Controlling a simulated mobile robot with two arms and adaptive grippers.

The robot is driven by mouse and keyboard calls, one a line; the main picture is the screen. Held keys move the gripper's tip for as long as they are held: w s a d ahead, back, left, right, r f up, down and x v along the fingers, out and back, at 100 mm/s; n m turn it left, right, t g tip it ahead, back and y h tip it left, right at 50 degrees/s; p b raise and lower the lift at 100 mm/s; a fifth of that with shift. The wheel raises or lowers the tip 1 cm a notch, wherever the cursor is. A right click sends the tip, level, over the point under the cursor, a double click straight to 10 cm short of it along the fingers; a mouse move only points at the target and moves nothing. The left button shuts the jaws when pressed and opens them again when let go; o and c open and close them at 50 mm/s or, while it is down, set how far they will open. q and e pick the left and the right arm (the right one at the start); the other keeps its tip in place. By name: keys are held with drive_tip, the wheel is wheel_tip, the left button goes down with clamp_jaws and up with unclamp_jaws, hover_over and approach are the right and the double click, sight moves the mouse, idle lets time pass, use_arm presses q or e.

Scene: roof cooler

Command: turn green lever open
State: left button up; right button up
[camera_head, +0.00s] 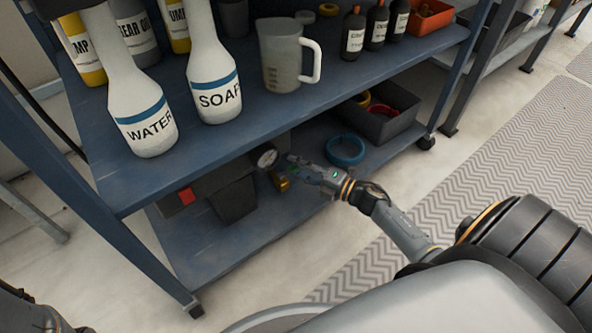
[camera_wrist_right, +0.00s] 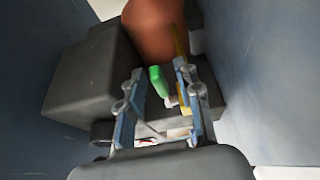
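In the right wrist view, the green lever (camera_wrist_right: 158,80) stands up between the two fingers of my right gripper (camera_wrist_right: 160,88). The fingers are spread on either side of it, with a visible gap to the left finger. The right finger is nearer, and I cannot tell whether it touches. In the head view, my right gripper (camera_head: 298,166) reaches in over the lower shelf beside a round gauge (camera_head: 267,158) and a yellow fitting (camera_head: 280,181). The lever is too small to tell apart there. Only a dark part of my left arm shows at the lower left corner.
The blue upper shelf (camera_head: 262,110) hangs above my right gripper, with SOAP (camera_head: 213,75) and WATER (camera_head: 143,120) bottles and a jug (camera_head: 281,60). A blue ring (camera_head: 345,150) and a grey bin (camera_head: 390,118) lie right of the gripper. A dark box (camera_wrist_right: 90,82) is close left.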

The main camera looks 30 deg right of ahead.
drive_tip(key=shift+w+a, duration=0.15)
drive_tip(key=shift+w, duration=0.05)
clamp_jaws()
idle(0.3)
